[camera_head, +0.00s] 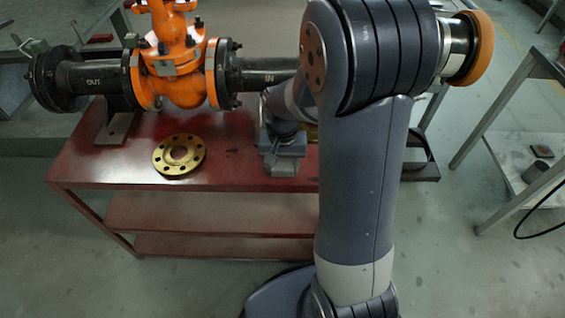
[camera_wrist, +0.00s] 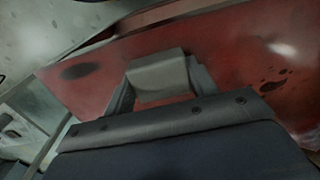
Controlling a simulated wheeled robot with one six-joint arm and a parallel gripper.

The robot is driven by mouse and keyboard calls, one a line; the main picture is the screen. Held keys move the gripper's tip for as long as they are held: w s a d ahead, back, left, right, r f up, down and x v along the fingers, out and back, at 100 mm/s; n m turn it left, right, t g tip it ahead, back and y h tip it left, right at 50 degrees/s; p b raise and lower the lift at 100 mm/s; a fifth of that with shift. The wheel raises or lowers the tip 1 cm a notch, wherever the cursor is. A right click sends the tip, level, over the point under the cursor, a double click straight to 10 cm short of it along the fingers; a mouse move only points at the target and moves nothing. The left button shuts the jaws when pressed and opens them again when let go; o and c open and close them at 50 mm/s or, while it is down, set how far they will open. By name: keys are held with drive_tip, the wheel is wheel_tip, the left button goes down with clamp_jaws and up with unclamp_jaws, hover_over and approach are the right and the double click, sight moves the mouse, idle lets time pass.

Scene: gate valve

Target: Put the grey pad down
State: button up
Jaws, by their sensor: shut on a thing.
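The grey pad (camera_wrist: 157,78) is a block with a smooth top in the wrist view, between the two fingers of my gripper (camera_wrist: 160,88). My gripper is shut on it, over the red table top (camera_wrist: 225,45). In the head view my gripper (camera_head: 283,160) is at the front edge of the red table (camera_head: 235,178), right of the brass flange. There the pad cannot be clearly told from the gripper. I cannot tell whether the pad touches the table.
A brass flange (camera_head: 179,155) lies flat on the table to the left. An orange gate valve (camera_head: 180,65) with black pipe ends stands along the back. A grey side table (camera_head: 530,165) is at the right. Bare table top lies between flange and gripper.

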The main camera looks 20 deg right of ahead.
sight(282, 164)
drive_tip(key=o, duration=1)
drive_tip(key=shift+f, duration=0.2)
drive_tip(key=shift+o, duration=0.2)
drive_tip(key=shift+s, duration=0.1)
drive_tip(key=shift+s, duration=0.1)
wheel_tip(282, 164, up, 13)
drive_tip(key=p, duration=0.3)
drive_tip(key=shift+w+f, duration=0.15)
drive_tip(key=shift+w, duration=0.05)
drive_tip(key=shift+f, duration=0.1)
wheel_tip(282, 164, down, 13)
drive_tip(key=b, duration=0.3)
drive_tip(key=shift+r+p, duration=0.35)
drive_tip(key=shift+r, duration=1.3)
drive_tip(key=shift+f, duration=0.15)
